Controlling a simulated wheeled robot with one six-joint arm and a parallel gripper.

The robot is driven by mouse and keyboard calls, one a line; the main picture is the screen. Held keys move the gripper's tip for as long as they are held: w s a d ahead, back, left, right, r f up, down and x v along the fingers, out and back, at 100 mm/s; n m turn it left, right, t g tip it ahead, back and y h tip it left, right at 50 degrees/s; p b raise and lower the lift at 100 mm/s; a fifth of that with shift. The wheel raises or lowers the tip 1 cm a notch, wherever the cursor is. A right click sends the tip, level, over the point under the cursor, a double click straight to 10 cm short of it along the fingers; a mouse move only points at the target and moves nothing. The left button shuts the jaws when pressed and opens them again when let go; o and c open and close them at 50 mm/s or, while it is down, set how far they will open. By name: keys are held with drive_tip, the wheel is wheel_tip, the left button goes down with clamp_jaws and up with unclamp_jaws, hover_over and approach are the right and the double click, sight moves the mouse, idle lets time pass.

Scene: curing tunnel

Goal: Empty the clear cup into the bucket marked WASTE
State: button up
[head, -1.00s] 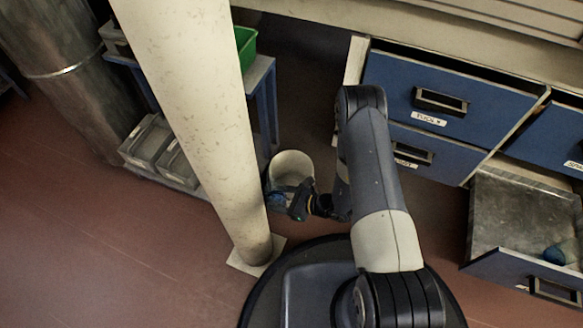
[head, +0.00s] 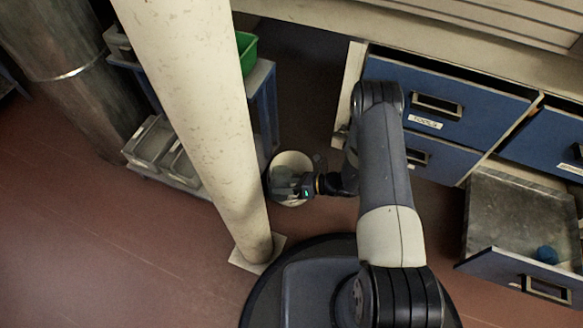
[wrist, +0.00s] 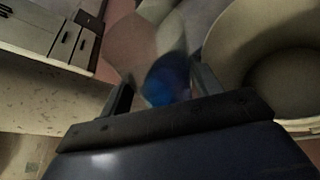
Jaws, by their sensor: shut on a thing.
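My gripper (head: 308,186) is shut on the clear cup (head: 284,183), at the pale bucket (head: 293,160). In the head view the cup overlaps the bucket's opening, and its outline is faint. In the wrist view the see-through cup (wrist: 130,45) is between the fingers of my gripper (wrist: 162,88), with a blurred blue thing (wrist: 165,80) showing in or through it. The cup looks tilted, but its exact angle is hard to tell. The bucket's rim and hollow inside (wrist: 285,80) fill the right of the wrist view. No WASTE marking is readable.
A pale round column (head: 200,110) stands just left of the bucket. Behind it is a trolley with grey bins (head: 150,140) and a green bin (head: 246,52). Blue drawers (head: 470,105) line the right; an open one (head: 510,215) holds a blue ball (head: 546,254).

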drive_tip(key=shift+w+d+r+m+y, duration=0.1)
drive_tip(key=shift+w+r+m+y, duration=0.2)
drive_tip(key=shift+w+m, duration=0.1)
drive_tip(key=shift+r+m+g+p, duration=0.4)
drive_tip(key=shift+r+m+p, duration=0.05)
drive_tip(key=shift+m+p, duration=0.1)
drive_tip(key=shift+f+m+g+y+b, duration=0.4)
drive_tip(key=shift+f+m+b, duration=0.05)
drive_tip(key=shift+f+m, duration=0.2)
drive_tip(key=shift+r+p, duration=0.3)
drive_tip(key=shift+r, duration=0.15)
drive_tip(key=shift+r+m, duration=0.1)
drive_tip(key=shift+m, duration=0.3)
drive_tip(key=shift+r+y, duration=0.2)
drive_tip(key=shift+y, duration=0.1)
drive_tip(key=shift+w+d+f+m+y+b, duration=0.1)
drive_tip(key=shift+f+m+y+b, duration=0.25)
drive_tip(key=shift+m+b, duration=0.7)
drive_tip(key=shift+w, duration=0.1)
